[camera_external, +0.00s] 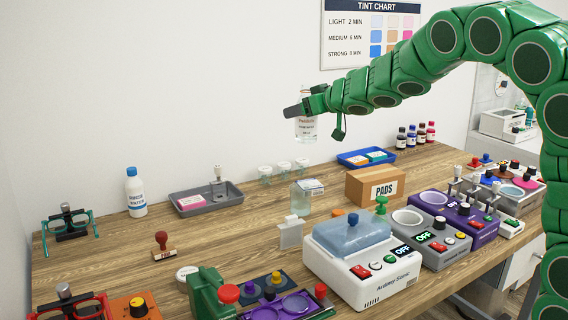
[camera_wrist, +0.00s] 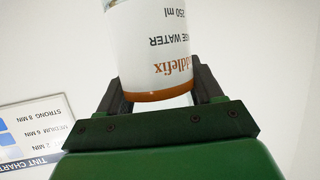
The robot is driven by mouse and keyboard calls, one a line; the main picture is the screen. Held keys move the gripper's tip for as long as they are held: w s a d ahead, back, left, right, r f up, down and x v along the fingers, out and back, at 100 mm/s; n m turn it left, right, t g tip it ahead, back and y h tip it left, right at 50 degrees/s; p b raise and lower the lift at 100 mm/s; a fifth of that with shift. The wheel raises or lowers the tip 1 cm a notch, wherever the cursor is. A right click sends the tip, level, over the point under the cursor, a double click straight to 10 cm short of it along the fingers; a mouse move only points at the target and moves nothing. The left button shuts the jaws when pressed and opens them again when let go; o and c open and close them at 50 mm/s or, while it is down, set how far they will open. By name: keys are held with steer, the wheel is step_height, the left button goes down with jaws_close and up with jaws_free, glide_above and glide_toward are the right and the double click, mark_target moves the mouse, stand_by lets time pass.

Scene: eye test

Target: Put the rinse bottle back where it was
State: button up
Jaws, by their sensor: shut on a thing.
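My gripper (camera_external: 303,108) is high above the table, in front of the wall, shut on a clear bottle with a white label (camera_external: 306,128). The bottle hangs upright, clear of everything. In the wrist view the held bottle (camera_wrist: 152,45) sits between the two dark fingers (camera_wrist: 160,92); its label, upside down there, reads in part "ddlefix", "WATER" and "250 ml", with a brown band. A second bottle, white with a blue cap and blue label (camera_external: 136,192), stands on the wooden table (camera_external: 110,250) at the back left; its small print is hard to read.
A grey tray (camera_external: 228,201), a clear jar (camera_external: 300,200), a blue tray (camera_external: 352,163) and a PADS box (camera_external: 359,188) stand toward the back. Small dark bottles (camera_external: 401,138) stand back right. Devices (camera_external: 362,272) crowd the front and right. Wood is bare between the white bottle and the stamp (camera_external: 163,244).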

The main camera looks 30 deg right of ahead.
steer(key=s+a+n+g+y, duration=0.1)
steer(key=a+n+g+y, duration=0.2)
steer(key=a+n+y, duration=0.45)
steer(key=s+a+f+n+g+y, duration=0.25)
steer(key=s+a+f+g, duration=0.25)
steer(key=s+a, duration=0.25)
steer(key=shift+n, duration=0.5)
steer(key=shift+w+a+f, duration=0.5)
steer(key=shift+w+f, duration=1.7)
steer(key=shift+f, duration=0.8)
steer(key=shift+w+a+f, duration=0.5)
steer(key=shift+w+f, duration=1.7)
steer(key=shift+f, duration=0.85)
steer(key=shift+w+a+f, duration=0.5)
steer(key=shift+w+f, duration=1.7)
steer(key=shift+f, duration=0.8)
steer(key=shift+f, duration=0.1)
